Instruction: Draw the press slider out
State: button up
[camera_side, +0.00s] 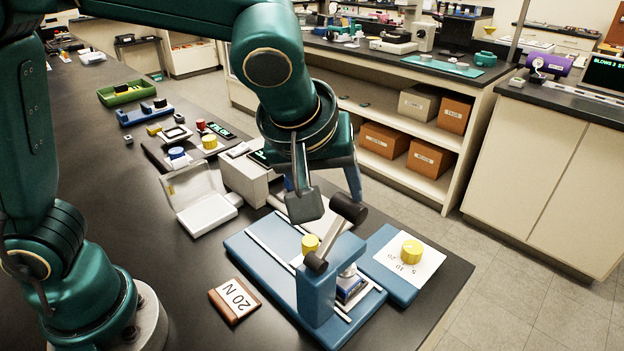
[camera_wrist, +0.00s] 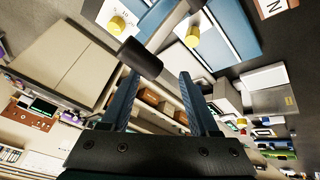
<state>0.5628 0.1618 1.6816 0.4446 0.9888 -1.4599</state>
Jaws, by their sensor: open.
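The press has a blue base (camera_side: 262,262) with pale rails and a blue upright (camera_side: 322,285). A yellow knob (camera_side: 310,243), apparently on the slider, stands between the rails behind the lever; it also shows in the wrist view (camera_wrist: 192,37). The slider itself is mostly hidden by the upright and lever. The grey lever slants up to a dark cylindrical handle (camera_side: 348,209), which lies just beyond my fingertips in the wrist view (camera_wrist: 140,57). My gripper (camera_side: 325,188) is open and empty above the press, its blue fingers apart (camera_wrist: 160,78). It appears to touch nothing.
Right of the base is a blue plate (camera_side: 385,283) with a yellow dial knob (camera_side: 411,250). An open pale case (camera_side: 200,205) and a grey box (camera_side: 248,180) stand behind. The table's right edge is close.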

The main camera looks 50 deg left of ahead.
aim_at(311, 240)
jog(key=a+f+n+g, duration=0.1)
jog(key=f+n+g, duration=0.1)
jog(key=a+f+n+g, duration=0.2)
jog(key=n, duration=0.1)
jog(key=shift+a+f+h, duration=0.15)
jog(key=shift+f+h, duration=0.15)
jog(key=shift+h, duration=0.1)
jog(key=shift+a+f+n+g+h, duration=0.3)
jog(key=shift+f+n+g, duration=0.15)
jog(key=shift+n+g, duration=0.3)
jog(key=shift+d+f, duration=0.1)
jog(key=shift+f, duration=2.45)
grip_shut()
